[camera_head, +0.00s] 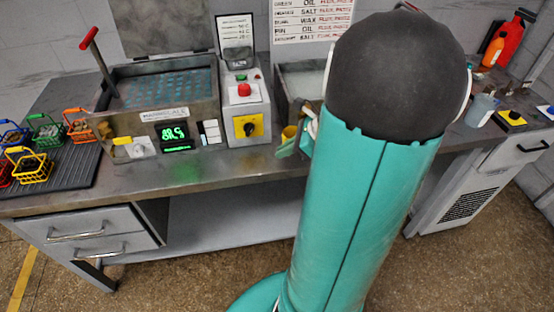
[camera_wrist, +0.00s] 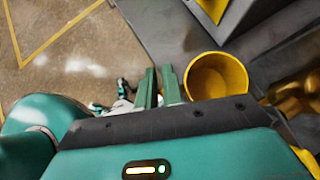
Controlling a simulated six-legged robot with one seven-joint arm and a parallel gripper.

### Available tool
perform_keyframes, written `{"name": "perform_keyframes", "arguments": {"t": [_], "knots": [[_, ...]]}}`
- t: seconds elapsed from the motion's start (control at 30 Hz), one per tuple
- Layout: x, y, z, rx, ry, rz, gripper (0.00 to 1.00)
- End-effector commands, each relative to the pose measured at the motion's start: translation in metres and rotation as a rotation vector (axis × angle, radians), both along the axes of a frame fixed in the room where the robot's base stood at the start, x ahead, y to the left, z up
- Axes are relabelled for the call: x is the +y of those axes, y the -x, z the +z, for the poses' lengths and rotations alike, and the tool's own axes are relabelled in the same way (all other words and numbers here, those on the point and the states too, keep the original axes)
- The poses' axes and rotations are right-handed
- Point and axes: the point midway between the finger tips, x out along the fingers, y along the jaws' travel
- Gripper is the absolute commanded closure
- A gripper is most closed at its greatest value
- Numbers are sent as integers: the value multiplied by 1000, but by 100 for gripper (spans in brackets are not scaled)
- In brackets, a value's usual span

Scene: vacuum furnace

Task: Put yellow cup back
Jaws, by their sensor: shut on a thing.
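The yellow cup (camera_wrist: 216,76) shows in the wrist view with its open mouth facing my camera, directly to the right of my gripper's green fingers (camera_wrist: 158,86). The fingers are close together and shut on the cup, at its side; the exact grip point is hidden. In the head view the small yellow cup (camera_head: 289,133) is at my gripper (camera_head: 293,146), above the front of the bench just right of the control box. My teal arm covers much of the bench behind it.
Coloured baskets (camera_head: 30,168) sit on a dark mat at left. A bottle (camera_head: 480,110) stands at right.

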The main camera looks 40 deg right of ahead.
Motion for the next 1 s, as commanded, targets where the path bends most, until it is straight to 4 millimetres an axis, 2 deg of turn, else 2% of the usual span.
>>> {"name": "perform_keyframes", "arguments": {"t": [0.1, 0.33, 0.5, 0.8, 0.83, 0.9, 0.93, 1.0], "knots": [[5, -12, -14, 1, -3, 1, 100], [9, -27, -31, 1, -3, 1, 100], [8, -25, -56, 1, -5, -1, 100], [8, -25, -59, 0, 0, 0, 100], [8, -25, -59, 0, 0, 0, 88], [8, -25, -58, 0, 0, 0, 74], [8, -25, -58, 0, 0, 0, 70], [8, -25, -58, 0, 0, 0, 70]]}}
